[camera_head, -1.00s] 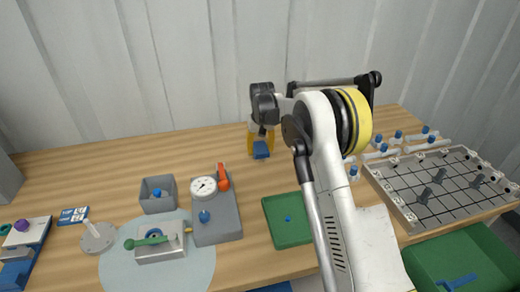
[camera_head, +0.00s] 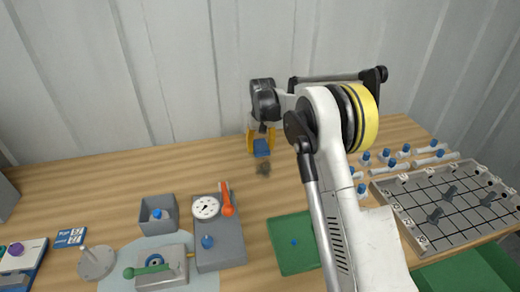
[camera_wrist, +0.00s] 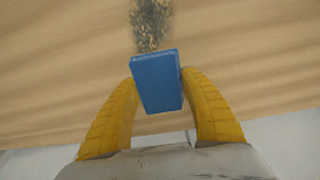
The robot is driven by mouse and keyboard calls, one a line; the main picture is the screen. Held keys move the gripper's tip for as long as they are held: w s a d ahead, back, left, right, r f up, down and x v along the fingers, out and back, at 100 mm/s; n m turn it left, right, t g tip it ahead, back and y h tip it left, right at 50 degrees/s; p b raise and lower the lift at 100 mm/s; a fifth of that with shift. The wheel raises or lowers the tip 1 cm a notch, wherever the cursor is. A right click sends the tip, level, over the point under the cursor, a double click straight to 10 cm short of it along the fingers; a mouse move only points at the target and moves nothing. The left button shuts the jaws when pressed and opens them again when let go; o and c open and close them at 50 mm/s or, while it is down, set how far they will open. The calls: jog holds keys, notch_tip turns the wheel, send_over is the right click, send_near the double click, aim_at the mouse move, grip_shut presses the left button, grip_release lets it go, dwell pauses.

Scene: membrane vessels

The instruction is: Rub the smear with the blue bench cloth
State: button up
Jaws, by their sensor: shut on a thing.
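The blue bench cloth (camera_wrist: 157,82) is a small blue block held between the yellow fingers of my gripper (camera_wrist: 159,98). In the head view the cloth (camera_head: 261,148) is at the back of the bench, near the wall, with my gripper (camera_head: 260,140) shut on it. The smear (camera_wrist: 151,24) is a dark speckled patch on the wood. In the wrist view it runs out from under the cloth's far edge. In the head view the smear (camera_head: 263,169) lies just in front of the cloth. I cannot tell whether the cloth touches the bench.
A grey gauge block (camera_head: 219,244), a grey bin (camera_head: 158,213) and a clamp fixture (camera_head: 157,268) stand to the left. A green mat (camera_head: 293,243) lies in front. A gridded grey tray (camera_head: 450,205) and several blue-capped vessels (camera_head: 403,152) are at the right. The corrugated wall (camera_head: 190,70) is close behind.

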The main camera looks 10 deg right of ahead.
aim_at(260, 145)
jog(key=shift+r+p, duration=1)
jog(key=shift+r, duration=1.05)
